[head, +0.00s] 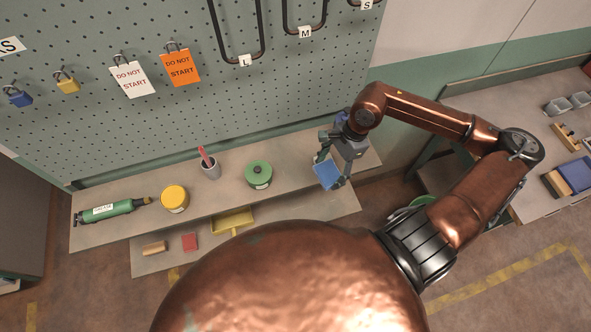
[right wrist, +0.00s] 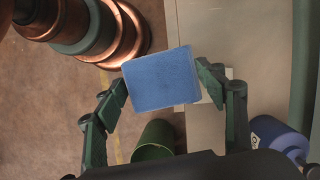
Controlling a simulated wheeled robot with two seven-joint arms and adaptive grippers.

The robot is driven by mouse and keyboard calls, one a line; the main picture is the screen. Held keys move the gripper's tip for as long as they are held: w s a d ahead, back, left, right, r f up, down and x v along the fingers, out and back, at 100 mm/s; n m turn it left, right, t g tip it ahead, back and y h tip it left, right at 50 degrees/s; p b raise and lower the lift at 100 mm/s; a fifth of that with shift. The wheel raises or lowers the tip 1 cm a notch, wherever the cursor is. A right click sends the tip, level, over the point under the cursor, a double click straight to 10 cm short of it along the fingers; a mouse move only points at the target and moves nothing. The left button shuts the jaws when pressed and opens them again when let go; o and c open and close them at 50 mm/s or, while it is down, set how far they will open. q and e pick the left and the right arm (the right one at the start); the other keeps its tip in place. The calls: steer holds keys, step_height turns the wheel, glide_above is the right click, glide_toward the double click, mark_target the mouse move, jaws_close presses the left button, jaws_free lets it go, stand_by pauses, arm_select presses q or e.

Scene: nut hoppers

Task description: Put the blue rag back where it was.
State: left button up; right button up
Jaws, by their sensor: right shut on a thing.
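The blue rag (head: 327,174) is a folded, flat-sided block. It also shows in the right wrist view (right wrist: 161,78), between the two fingers. My right gripper (head: 331,168) is shut on it and holds it at the right end of the upper shelf, by the front edge. In the right wrist view, floor shows beyond the rag's left part and the pale shelf by its right part. I cannot tell how high above the shelf it is. My left gripper is not in view.
A blue container (right wrist: 275,138) stands near my right gripper. A green bin (right wrist: 154,140) is below. A bench (head: 480,110) stands right.

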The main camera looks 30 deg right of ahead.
steer(key=shift+s+d+r+m+t, duration=0.3)
steer(key=shift+s+r+m, duration=0.2)
steer(key=shift+m, duration=0.2)
steer(key=shift+w+a, duration=0.1)
steer(key=shift+w, duration=0.05)
steer(key=w+a+f+p, duration=0.2)
steer(key=w+a+f, duration=0.2)
steer(key=w, duration=0.4)
steer(key=p, duration=0.1)
glide_above(293, 172)
steer(key=s+d, duration=0.1)
step_height(293, 172, down, 5)
steer(key=shift+s+d+r, duration=0.1)
steer(key=shift+d, duration=0.05)
steer(key=shift+w+f, duration=0.3)
steer(key=shift+f, duration=0.1)
steer(key=shift+w+a+f+p, duration=0.1)
steer(key=shift+a+f+p, duration=0.1)
steer(key=shift+f+p, duration=0.25)
step_height(293, 172, down, 2)
steer(key=shift+d+f+p, duration=0.1)
steer(key=shift+f+p, duration=0.15)
steer(key=shift+p, duration=0.3)
